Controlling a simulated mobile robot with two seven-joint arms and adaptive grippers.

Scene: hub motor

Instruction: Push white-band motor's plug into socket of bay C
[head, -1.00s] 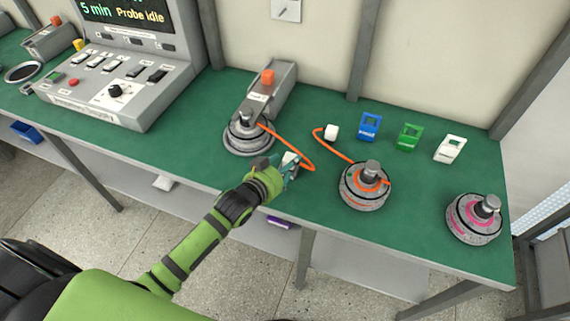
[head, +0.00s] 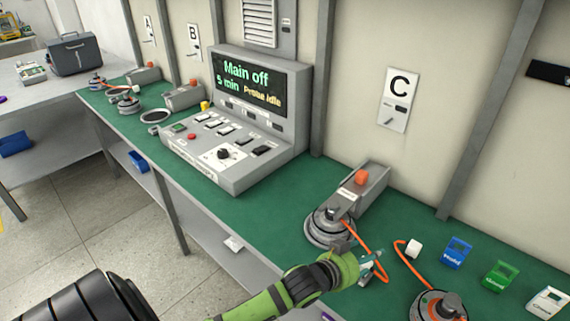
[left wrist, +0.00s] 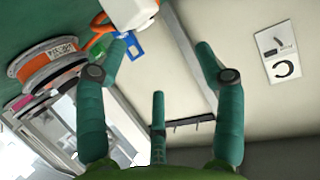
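The motor with a pale band (head: 330,228) sits at the front of the grey bay C unit (head: 374,190), under the wall sign C (head: 398,98). An orange cable (head: 374,243) runs from it to my left gripper (head: 371,266). In the left wrist view the teal fingers of this gripper (left wrist: 163,46) are spread wide. A white plug (left wrist: 128,10) shows large by the left fingertip, not clamped between the fingers. The socket opening cannot be made out. My right gripper is not in view.
An orange-band motor (head: 439,306) stands to the right, with its white plug (head: 414,248) lying loose. A control console (head: 235,135) reads "Main off" left of bay C.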

